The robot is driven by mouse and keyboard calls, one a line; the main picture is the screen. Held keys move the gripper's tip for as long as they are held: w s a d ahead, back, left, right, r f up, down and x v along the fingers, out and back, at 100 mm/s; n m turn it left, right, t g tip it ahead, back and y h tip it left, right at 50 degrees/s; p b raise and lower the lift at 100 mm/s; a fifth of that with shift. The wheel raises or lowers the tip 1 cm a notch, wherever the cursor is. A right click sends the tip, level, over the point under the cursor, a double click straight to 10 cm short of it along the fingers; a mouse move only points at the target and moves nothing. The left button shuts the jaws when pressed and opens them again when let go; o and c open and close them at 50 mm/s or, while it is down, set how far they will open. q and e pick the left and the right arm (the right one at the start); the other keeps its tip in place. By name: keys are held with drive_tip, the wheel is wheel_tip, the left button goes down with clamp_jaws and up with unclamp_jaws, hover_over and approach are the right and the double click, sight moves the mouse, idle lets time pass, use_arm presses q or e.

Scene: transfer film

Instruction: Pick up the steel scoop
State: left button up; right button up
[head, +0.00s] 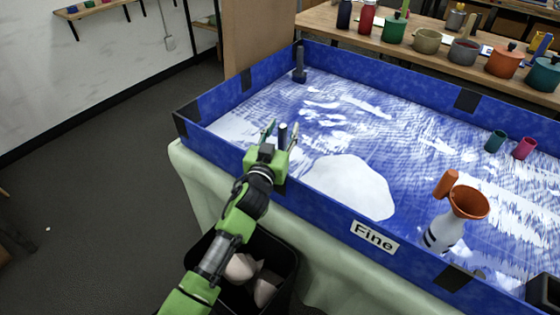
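My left gripper (281,136) reaches over the near left wall of the blue sand tray (330,213). Its two fingers are spread. A short dark upright cylinder (283,132) shows between them, with gaps visible beside it; it looks like a handle, and its lower part is hidden by the gripper. A second dark upright piece (300,64) with a wider foot stands in the tray's far left corner. I cannot tell for sure which of these is the steel scoop; no scoop bowl is clearly visible. My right gripper is not in view.
A white mound (350,184) lies right of the gripper. An orange funnel (469,201) sits by a striped white bottle (444,232). Teal (495,141) and pink (524,149) cups stand at right. A dark bin (284,257) is below the tray. Pots line the back bench.

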use_arm(q)
drive_tip(key=shift+w+d, duration=0.1)
drive_tip(key=shift+w, duration=0.15)
clamp_jaws()
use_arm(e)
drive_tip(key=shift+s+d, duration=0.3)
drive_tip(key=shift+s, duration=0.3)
use_arm(q)
drive_tip(key=shift+r, duration=0.1)
